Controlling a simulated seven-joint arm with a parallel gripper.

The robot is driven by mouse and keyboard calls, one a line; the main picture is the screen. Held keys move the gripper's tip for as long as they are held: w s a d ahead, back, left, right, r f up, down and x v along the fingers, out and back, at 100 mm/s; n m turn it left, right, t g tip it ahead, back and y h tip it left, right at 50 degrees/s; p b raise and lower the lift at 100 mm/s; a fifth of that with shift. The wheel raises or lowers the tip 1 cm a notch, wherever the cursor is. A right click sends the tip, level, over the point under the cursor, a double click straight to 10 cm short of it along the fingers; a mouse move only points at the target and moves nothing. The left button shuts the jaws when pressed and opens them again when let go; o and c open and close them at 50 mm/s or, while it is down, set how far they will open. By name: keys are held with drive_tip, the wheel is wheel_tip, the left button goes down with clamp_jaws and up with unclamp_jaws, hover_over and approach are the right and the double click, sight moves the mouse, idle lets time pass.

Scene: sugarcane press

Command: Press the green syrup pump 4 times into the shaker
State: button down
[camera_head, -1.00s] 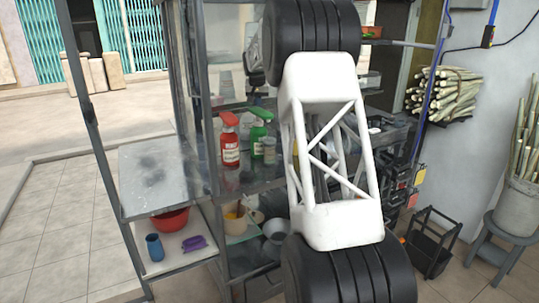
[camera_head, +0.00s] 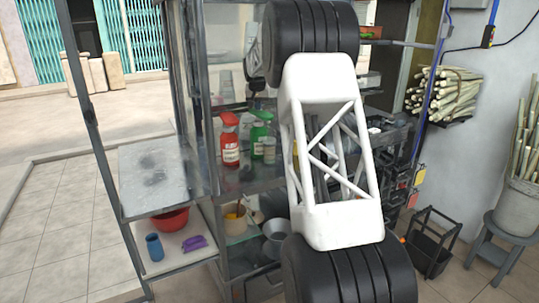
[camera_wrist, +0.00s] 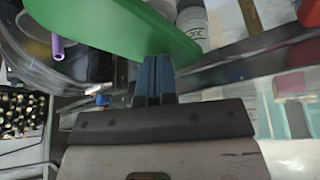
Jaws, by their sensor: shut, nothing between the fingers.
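The green syrup pump bottle (camera_head: 262,138) stands on the shelf beside a red pump bottle (camera_head: 230,140). A small greyish cup (camera_head: 269,151), perhaps the shaker, stands close to the right of the green bottle. In the wrist view the green pump head (camera_wrist: 120,25) fills the upper left, close up. My gripper (camera_wrist: 153,62) is shut and empty, its blue fingertips at the lower edge of the green head. I cannot tell whether they touch it. In the head view my white arm link hides part of the shelf right of the bottles.
A bare metal counter (camera_head: 155,175) lies left of the bottles. Below it are a red bowl (camera_head: 170,220), a blue cup (camera_head: 154,247) and a purple item (camera_head: 194,243). A white labelled bottle (camera_wrist: 192,25) is close to my fingers in the wrist view.

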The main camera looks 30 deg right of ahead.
drive_tip(key=shift+f, duration=1.25)
drive_tip(key=shift+r, duration=2.25)
drive_tip(key=shift+r, duration=0.1)
drive_tip(key=shift+r, duration=2.9)
drive_tip(key=shift+s+a, duration=0.1)
